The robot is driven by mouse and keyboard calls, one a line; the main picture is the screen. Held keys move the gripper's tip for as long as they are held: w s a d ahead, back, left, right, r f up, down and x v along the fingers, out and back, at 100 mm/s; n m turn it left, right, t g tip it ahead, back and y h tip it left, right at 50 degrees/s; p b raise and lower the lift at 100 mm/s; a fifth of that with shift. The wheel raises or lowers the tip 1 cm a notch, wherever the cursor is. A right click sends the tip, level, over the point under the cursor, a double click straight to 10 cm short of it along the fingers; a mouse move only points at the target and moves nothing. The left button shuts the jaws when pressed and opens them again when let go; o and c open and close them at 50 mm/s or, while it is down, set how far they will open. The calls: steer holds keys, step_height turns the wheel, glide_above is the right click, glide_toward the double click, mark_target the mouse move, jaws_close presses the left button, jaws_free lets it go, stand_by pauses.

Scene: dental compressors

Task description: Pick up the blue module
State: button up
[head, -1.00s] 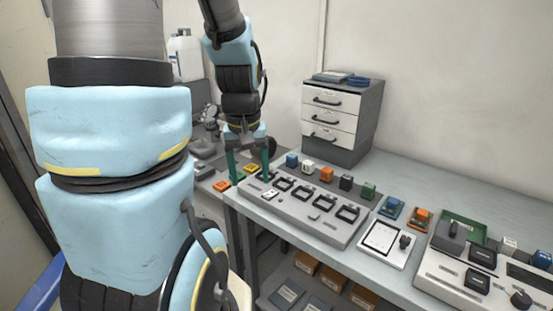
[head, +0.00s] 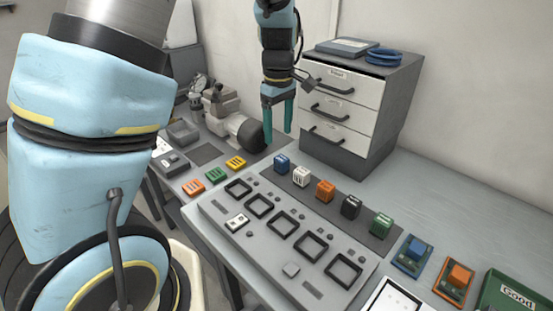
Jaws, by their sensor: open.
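The blue module (head: 282,163) is a small block at the left end of a row of coloured modules on a dark strip behind the grey panel. My gripper (head: 278,140) points down with its two green fingers apart and nothing between them. In the picture the fingertips are just above the blue module. How far they are from it in depth I cannot tell. A second blue block (head: 416,248) sits on a small blue and grey base further right.
White (head: 301,176), orange (head: 325,190), black (head: 350,207) and green (head: 381,223) modules stand close by in the row. The grey panel (head: 252,246) has several square black frames. The drawer cabinet (head: 361,105) stands behind. A green tray (head: 512,290) is at lower right.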

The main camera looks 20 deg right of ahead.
glide_above(280, 158)
steer(key=f, duration=0.4)
steer(key=shift+a+f+p, duration=0.15)
steer(key=shift+a+p, duration=0.1)
steer(key=shift+p, duration=0.05)
steer(key=shift+w+d+f+p, duration=0.15)
steer(key=shift+f+p, duration=0.4)
steer(key=shift+f, duration=0.8)
steer(key=shift+s+d+f+p, duration=0.15)
steer(key=shift+f+p, duration=0.4)
steer(key=shift+f, duration=0.75)
steer(key=shift+w, duration=0.1)
jaws_close()
